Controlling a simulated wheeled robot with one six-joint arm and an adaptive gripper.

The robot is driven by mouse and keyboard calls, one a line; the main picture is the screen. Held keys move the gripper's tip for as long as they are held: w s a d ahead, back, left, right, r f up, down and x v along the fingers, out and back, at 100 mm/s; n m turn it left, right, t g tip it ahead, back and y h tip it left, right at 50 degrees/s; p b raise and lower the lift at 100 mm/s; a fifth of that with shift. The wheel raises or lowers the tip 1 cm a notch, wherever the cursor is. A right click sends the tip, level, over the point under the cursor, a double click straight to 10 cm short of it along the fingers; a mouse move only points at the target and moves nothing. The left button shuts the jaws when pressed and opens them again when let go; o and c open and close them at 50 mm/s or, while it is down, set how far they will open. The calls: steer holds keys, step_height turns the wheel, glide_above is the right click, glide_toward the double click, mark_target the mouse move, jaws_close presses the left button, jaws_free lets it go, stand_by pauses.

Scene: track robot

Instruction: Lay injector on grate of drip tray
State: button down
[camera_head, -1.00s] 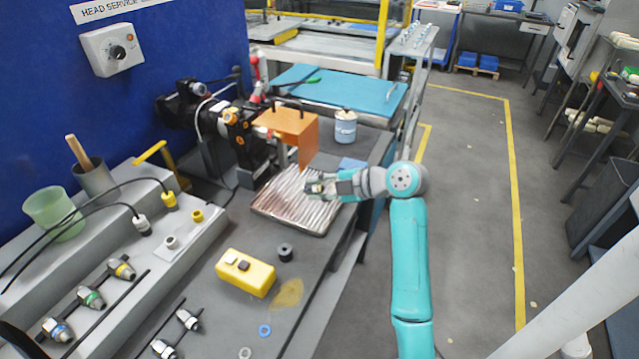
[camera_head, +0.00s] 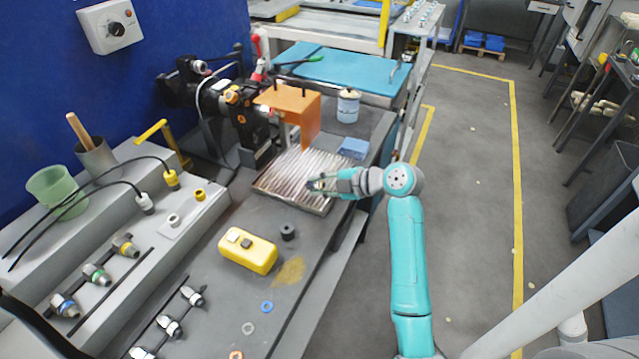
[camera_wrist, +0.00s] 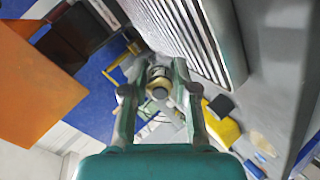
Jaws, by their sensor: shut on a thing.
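The drip tray's ribbed metal grate (camera_head: 285,175) lies on the dark bench, and its ribs fill the upper right of the wrist view (camera_wrist: 178,25). My gripper (camera_head: 318,184) reaches in from the right, over the grate's right part. In the wrist view my gripper (camera_wrist: 158,76) is shut on the injector (camera_wrist: 158,90), a small metallic piece with a brassy ring, seen nearly end-on. Most of the injector is hidden by the fingers in the head view. I cannot tell whether it touches the grate.
A yellow box (camera_head: 247,250) and black ring (camera_head: 288,232) sit in front. Several injectors stand at lower left.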

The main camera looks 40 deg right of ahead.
steer(key=shift+s+f, duration=0.1)
steer(key=shift+f, duration=0.8)
steer(key=shift+s+f, duration=0.1)
steer(key=shift+f, duration=0.25)
stand_by(0.4)
steer(key=c, duration=0.8)
jaws_free()
steer(key=shift+f, duration=0.15)
steer(key=v, duration=1.2)
steer(key=shift+a+r, duration=0.1)
steer(key=shift+r, duration=0.25)
